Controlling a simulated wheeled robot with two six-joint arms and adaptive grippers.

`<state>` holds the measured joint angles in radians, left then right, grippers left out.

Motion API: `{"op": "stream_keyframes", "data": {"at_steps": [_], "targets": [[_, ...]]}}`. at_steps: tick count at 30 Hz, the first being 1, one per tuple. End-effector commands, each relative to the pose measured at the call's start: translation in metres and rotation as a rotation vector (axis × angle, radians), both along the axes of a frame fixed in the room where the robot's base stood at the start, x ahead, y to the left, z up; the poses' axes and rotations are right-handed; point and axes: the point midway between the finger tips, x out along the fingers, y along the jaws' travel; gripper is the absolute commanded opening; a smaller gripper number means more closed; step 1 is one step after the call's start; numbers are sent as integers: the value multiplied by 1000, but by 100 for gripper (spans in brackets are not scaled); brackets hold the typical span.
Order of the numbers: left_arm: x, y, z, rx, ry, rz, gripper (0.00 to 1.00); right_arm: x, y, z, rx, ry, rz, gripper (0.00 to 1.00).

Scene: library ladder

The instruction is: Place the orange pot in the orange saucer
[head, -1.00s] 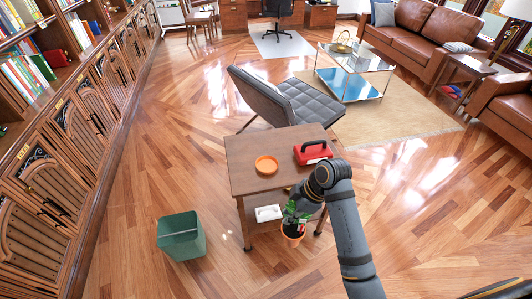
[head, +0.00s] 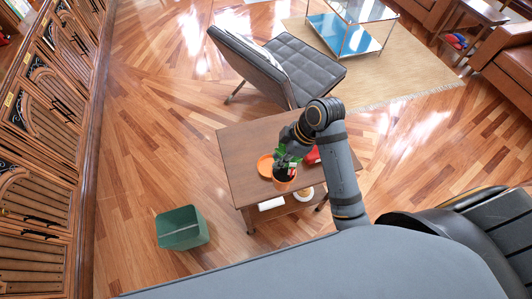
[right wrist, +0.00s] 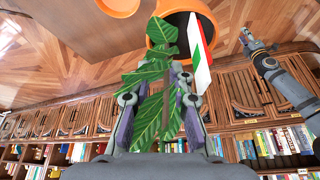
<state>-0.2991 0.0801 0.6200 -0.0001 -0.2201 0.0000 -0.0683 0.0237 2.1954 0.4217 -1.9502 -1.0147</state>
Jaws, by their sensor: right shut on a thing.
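My right gripper (head: 290,158) is shut on the potted plant above the near edge of the wooden cart; leaves hide the exact grip. In the right wrist view the pot (right wrist: 163,32) is tilted beyond the leaves. The flat orange saucer (head: 264,165) lies on the cart top, beside and partly behind the pot in the head view. Part of the saucer (right wrist: 118,6) shows at the wrist view's top edge. My left gripper (right wrist: 248,42) is small there, its jaws unclear.
The wooden cart (head: 238,150) has a red box (head: 313,156) on top, mostly hidden by my arm. Its lower shelf holds a white object (head: 271,203). A green bin (head: 182,228) stands on the floor at left. A grey chair (head: 290,75) stands behind the cart.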

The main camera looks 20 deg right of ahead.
Motion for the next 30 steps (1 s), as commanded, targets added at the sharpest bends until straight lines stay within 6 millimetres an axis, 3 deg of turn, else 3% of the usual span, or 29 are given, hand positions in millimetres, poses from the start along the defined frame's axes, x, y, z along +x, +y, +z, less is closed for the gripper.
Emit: {"op": "stream_keyframes", "data": {"at_steps": [4,8,13,18,24,30], "targets": [[-1,0,6,0,2,0,40,13,0,-2,1,0,-1,0],[-1,0,17,0,2,0,40,46,1,-15,2,1,-1,0],[0,0,29,0,0,0,40,91,1,-35,1,0,0,0],[1,0,33,0,-1,0,40,118,1,-72,0,1,0,0],[0,-1,34,-1,1,0,40,134,1,-94,0,-2,1,0],[-1,-1,35,-1,2,0,40,139,1,-99,0,-2,0,0]]}}
